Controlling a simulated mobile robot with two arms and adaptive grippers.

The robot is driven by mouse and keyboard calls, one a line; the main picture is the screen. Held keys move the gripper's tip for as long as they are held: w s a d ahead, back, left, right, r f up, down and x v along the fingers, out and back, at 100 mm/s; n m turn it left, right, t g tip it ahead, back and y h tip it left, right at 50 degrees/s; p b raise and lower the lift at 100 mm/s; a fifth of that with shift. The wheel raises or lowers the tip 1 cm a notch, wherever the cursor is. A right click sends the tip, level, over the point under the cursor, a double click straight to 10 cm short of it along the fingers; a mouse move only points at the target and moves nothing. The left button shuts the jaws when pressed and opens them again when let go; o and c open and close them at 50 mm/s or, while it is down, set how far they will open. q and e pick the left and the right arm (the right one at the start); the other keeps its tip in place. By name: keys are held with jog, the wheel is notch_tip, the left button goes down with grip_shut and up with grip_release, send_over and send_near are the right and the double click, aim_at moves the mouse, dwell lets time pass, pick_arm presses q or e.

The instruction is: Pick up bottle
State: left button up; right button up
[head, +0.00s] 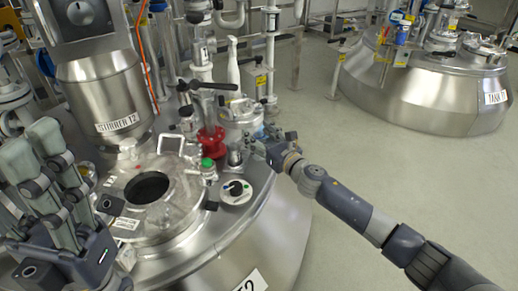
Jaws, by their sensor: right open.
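My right gripper (262,140) is open at the right edge of the steel vessel's top, beside the small fittings there. Its fingers are small in the picture, and I cannot tell whether they touch anything. I cannot pick out a bottle for certain. A slim white upright shape (233,66) stands behind the black lever and may be a bottle or a pipe part. A small pale blue patch shows by the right gripper, mostly hidden. My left gripper (48,165) is large at the left edge, its pale-padded fingers extended and spread, with nothing seen between them.
The vessel lid (185,205) has a round dark opening. Around it stand a red flanged fitting (211,140), a green knob (208,163), a round dial (236,190), a black lever (214,86) and a steel stirrer housing (108,95). Another tank (425,90) stands back right. Floor between is clear.

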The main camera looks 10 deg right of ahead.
jog(key=c, duration=1)
